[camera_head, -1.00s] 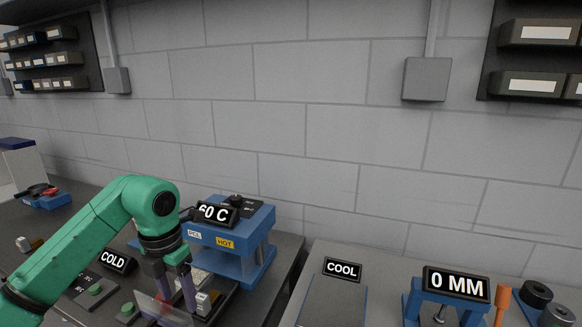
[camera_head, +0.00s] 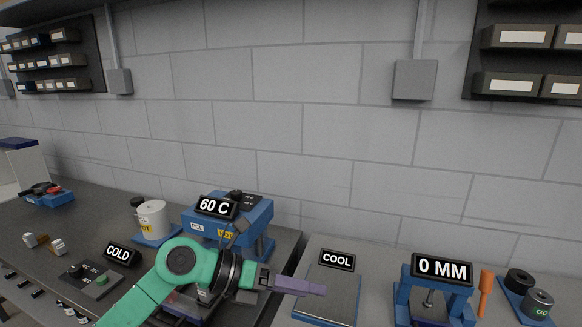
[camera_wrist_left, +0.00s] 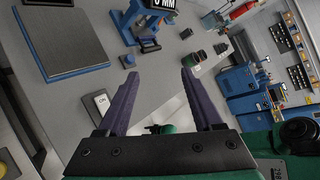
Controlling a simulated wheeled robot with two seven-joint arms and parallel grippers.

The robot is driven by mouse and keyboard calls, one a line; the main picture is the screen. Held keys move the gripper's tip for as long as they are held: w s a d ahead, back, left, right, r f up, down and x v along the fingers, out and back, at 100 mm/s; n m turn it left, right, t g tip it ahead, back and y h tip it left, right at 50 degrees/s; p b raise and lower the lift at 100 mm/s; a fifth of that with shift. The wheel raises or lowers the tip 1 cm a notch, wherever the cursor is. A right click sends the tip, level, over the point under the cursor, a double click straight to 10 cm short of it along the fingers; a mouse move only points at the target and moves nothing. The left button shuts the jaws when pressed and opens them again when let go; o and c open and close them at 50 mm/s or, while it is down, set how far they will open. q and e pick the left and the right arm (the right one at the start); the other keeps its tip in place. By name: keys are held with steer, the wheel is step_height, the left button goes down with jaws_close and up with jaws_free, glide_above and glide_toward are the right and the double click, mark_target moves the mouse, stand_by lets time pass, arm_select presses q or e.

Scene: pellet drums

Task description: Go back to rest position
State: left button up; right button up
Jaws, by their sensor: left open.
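My left gripper (camera_head: 300,286) reaches in from the lower left in the head view, in front of the blue press with the "60 C" sign (camera_head: 217,207). It points right, toward the cooling plate (camera_head: 331,283) by the "COOL" sign. In the left wrist view its two purple fingers (camera_wrist_left: 153,100) stand wide apart with nothing between them but the bench behind. The arm hides the lower part of the press. My right gripper does not show in either view.
The blue "0 MM" stand (camera_head: 438,293) and an orange-handled tool (camera_head: 486,281) are on the right bench. A white drum (camera_head: 152,217) stands left of the press. The "COLD" sign (camera_head: 122,255) and a button box (camera_head: 90,281) lie near my arm. A gap separates the two benches.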

arm_select(q)
step_height(320, 180, up, 10)
steer(key=w+n+t+h, duration=0.2)
steer(key=n+t+h, duration=0.4)
steer(key=n+t, duration=0.15)
steer(key=w+a+r+n+t+y, duration=0.1)
steer(key=w+a+n+t+y, duration=0.2)
steer(key=a+n+t, duration=0.55)
steer(key=w+a+f+n+g+y, duration=0.2)
steer(key=a+f+n+y, duration=1.1)
steer(key=f+n+y, duration=0.45)
steer(key=s+a+f+n+g, duration=0.2)
steer(key=s+f+n+g, duration=0.1)
steer(key=s+f, duration=0.25)
steer(key=s+a+f+n+g, duration=0.2)
steer(key=s+f+g, duration=0.2)
steer(key=f, duration=0.3)
steer(key=s+f+n+g+h, duration=0.15)
steer(key=s+f+g, duration=0.5)
steer(key=s, duration=0.65)
step_height(320, 180, down, 24)
steer(key=s, duration=0.2)
steer(key=s+a+f+g+b, duration=0.1)
steer(key=s+a+f, duration=0.1)
steer(key=s+f, duration=1.3)
steer(key=shift+s+m+g, duration=0.3)
steer(key=shift+s+g, duration=0.05)
steer(key=shift+s, duration=0.35)
